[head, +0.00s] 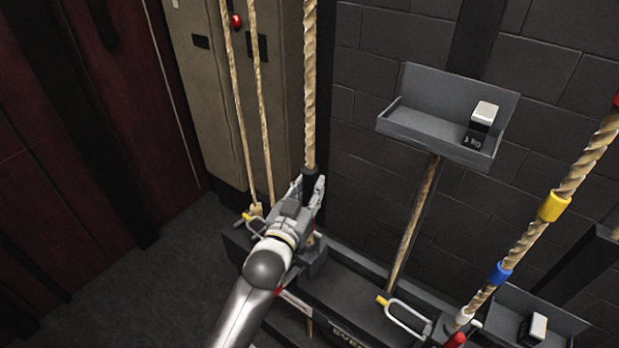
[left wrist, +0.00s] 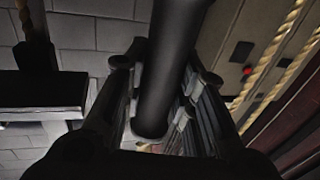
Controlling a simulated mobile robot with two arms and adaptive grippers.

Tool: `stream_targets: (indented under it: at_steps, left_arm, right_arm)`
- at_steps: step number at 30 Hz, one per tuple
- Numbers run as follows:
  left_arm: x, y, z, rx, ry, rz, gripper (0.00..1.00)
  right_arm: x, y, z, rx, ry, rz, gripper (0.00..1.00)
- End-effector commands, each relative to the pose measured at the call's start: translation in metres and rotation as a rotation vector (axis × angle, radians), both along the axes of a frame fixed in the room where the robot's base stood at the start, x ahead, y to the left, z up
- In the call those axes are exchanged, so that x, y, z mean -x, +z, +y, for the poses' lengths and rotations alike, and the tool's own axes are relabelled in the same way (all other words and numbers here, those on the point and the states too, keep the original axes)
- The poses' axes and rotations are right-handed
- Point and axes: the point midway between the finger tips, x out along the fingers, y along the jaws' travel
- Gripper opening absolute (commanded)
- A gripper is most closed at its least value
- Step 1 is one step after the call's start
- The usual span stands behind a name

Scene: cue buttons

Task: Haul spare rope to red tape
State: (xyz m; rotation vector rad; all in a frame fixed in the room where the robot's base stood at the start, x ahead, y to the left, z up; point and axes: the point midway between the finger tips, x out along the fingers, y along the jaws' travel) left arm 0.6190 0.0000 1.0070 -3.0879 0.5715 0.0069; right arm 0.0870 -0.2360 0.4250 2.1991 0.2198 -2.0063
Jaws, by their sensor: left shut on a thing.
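My left gripper (head: 308,188) is shut around a thick tan twisted rope (head: 309,90) at a dark sleeve (head: 311,177) near the rope's lower end. In the left wrist view the black sleeve (left wrist: 172,60) runs between the two fingers of the left gripper (left wrist: 166,74). A second twisted rope (head: 522,245) at the right carries a yellow band (head: 554,206) and a blue band (head: 501,272). A red band (head: 617,99) shows at the right picture edge, partly cut off. My right gripper is not in view.
A grey tray (head: 432,124) on the wall holds a small white-topped block (head: 484,113). Another tray (head: 512,312) is at lower right. Metal loop handles with yellow tips (head: 408,318) stand on the dark rail. Thin ropes (head: 262,110) hang before a beige cabinet (head: 205,75). Floor at left is clear.

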Motion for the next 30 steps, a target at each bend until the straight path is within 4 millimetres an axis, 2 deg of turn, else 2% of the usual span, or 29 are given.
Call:
stream_targets:
  at_steps: [1, 5, 17, 18, 23, 30]
  left_arm:
    - [0.000, -0.014, 0.000, -0.001, 0.000, 0.009, 0.00]
    - [0.000, -0.022, 0.000, 0.000, 0.000, 0.006, 0.00]
    - [0.000, -0.022, 0.000, 0.002, 0.000, 0.001, 0.00]
    - [0.000, -0.022, 0.000, 0.002, 0.000, 0.000, 0.27]
    - [0.000, -0.021, 0.000, 0.002, 0.000, -0.002, 0.47]
    - [0.000, -0.021, 0.000, 0.002, 0.000, -0.003, 0.48]
  right_arm:
    - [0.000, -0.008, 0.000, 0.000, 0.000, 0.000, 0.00]
    - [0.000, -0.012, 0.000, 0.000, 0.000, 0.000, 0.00]
    - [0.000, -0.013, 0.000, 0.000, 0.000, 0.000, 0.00]
    - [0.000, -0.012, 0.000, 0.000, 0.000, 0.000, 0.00]
    - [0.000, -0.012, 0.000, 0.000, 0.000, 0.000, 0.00]
    - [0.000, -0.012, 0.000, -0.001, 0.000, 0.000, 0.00]
